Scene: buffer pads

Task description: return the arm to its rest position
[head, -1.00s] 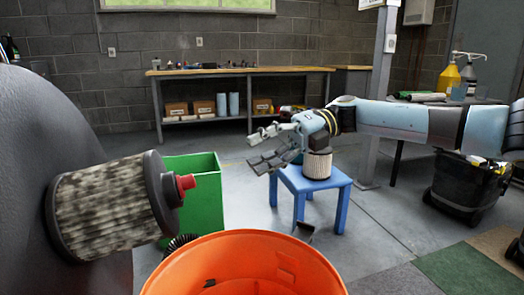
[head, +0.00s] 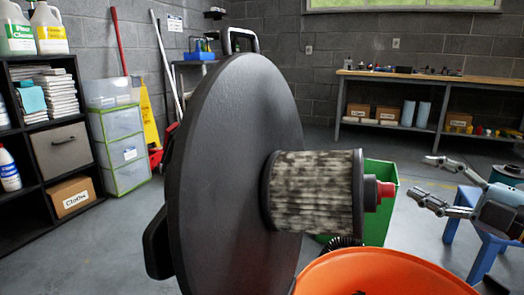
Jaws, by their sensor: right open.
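My right gripper (head: 420,177) is at the right edge of the head view. Its fingers are spread, point left, and hold nothing. My right arm beyond the wrist runs out of the picture. My left gripper is not in view.
A large black disc-shaped lid (head: 222,150) carrying a dirty pleated filter (head: 312,192) fills the centre. A workbench (head: 435,78) is behind; a black shelf (head: 80,120) stands left.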

